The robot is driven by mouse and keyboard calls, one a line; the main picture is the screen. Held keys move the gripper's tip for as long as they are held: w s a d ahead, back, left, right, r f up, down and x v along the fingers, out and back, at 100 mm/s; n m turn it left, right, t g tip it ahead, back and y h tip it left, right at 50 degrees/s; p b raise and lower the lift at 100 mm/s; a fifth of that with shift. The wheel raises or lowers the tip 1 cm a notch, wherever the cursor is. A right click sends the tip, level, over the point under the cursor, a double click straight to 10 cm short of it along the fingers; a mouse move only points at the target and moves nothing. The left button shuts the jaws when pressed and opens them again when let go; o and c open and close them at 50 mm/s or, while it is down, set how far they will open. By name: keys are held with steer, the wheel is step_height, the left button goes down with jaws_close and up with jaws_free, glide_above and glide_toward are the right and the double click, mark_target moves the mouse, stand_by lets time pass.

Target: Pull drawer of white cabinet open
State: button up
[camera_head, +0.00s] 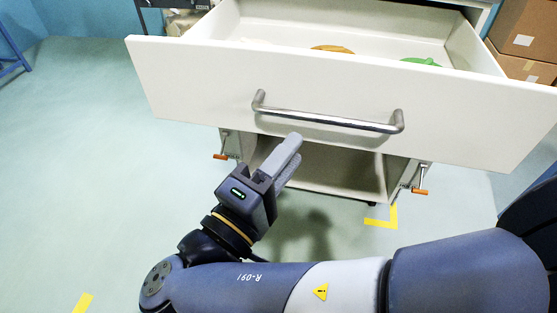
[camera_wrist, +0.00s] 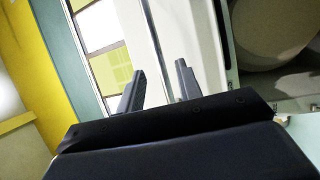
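The white cabinet's drawer (camera_head: 200,85) is pulled well out in the head view, and its inside shows. Its silver bar handle (camera_head: 325,120) runs across the front panel. My gripper (camera_head: 290,152) is below and in front of the handle's left half, its fingers pointing up and right. It appears apart from the handle. In the wrist view the two fingers (camera_wrist: 160,82) stand apart with nothing seen held between them.
An orange-brown item (camera_head: 332,49) and a green item (camera_head: 422,62) lie in the drawer. An open space shows below the drawer. Cardboard boxes (camera_head: 525,30) stand at the right. Floor (camera_head: 90,150) at the left is clear.

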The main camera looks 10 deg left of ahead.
mark_target(315, 126)
steer(key=shift+p+v, duration=1.1)
steer(key=shift+p, duration=1.6)
steer(key=shift+d+r, duration=0.1)
steer(key=shift+b, duration=0.4)
steer(key=shift+b+x, duration=3.75)
steer(key=shift+x, duration=0.8)
steer(key=shift+s, duration=0.1)
